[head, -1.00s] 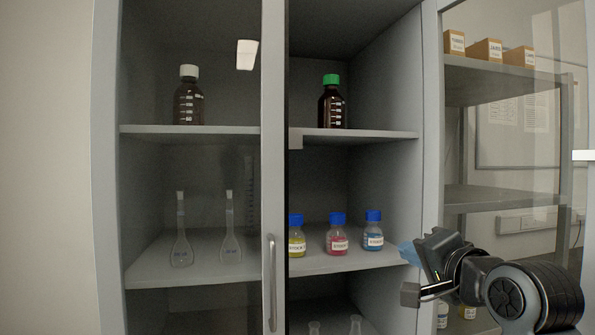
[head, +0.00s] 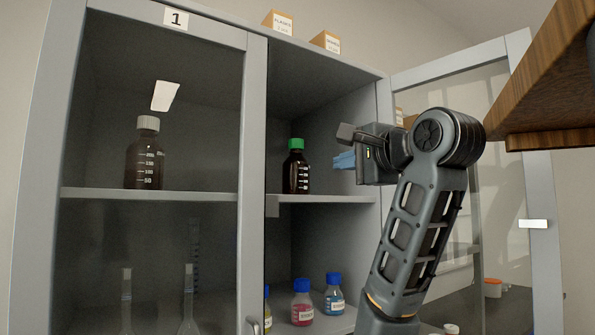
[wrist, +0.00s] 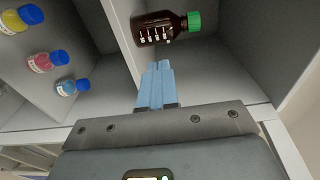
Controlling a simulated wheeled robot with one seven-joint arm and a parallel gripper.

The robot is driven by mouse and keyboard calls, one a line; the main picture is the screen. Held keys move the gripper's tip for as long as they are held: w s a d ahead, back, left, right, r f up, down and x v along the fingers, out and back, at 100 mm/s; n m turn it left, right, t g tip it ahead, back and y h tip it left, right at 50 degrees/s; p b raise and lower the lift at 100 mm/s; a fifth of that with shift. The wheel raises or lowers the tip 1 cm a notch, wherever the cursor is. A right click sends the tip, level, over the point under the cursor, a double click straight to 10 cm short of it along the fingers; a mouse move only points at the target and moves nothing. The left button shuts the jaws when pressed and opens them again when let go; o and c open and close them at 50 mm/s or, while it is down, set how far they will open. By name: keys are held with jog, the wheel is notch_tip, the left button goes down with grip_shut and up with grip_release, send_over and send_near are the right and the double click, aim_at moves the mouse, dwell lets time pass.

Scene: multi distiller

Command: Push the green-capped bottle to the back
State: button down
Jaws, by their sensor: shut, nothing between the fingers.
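The green-capped bottle (head: 296,168) is dark brown glass with white markings. It stands upright on the upper shelf (head: 320,198) of the open right half of the cabinet. It also shows in the wrist view (wrist: 160,27), lying sideways in that picture, just beyond my fingertips. My gripper (head: 344,161) is at the right of the bottle in the head view, at about bottle height. Its blue fingers (wrist: 158,82) are shut together and empty. A gap shows between the fingers and the bottle.
A white-capped brown bottle (head: 146,155) stands behind the closed left glass door. Blue-capped bottles (head: 302,303) stand on the shelf below. The opened right glass door (head: 540,200) is at the right. A wooden board edge (head: 545,85) hangs at upper right.

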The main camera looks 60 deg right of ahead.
aim_at(303, 172)
jog(key=p+x, duration=0.2)
jog(key=x, duration=1.1)
jog(key=shift+p, duration=0.3)
jog(key=shift+w+d, duration=0.15)
jog(key=shift+w, duration=0.05)
jog(key=x, duration=1.4)
jog(key=shift+w+d+f, duration=0.1)
jog(key=shift+w+d, duration=0.1)
jog(key=shift+w, duration=0.1)
jog(key=shift+s, duration=0.1)
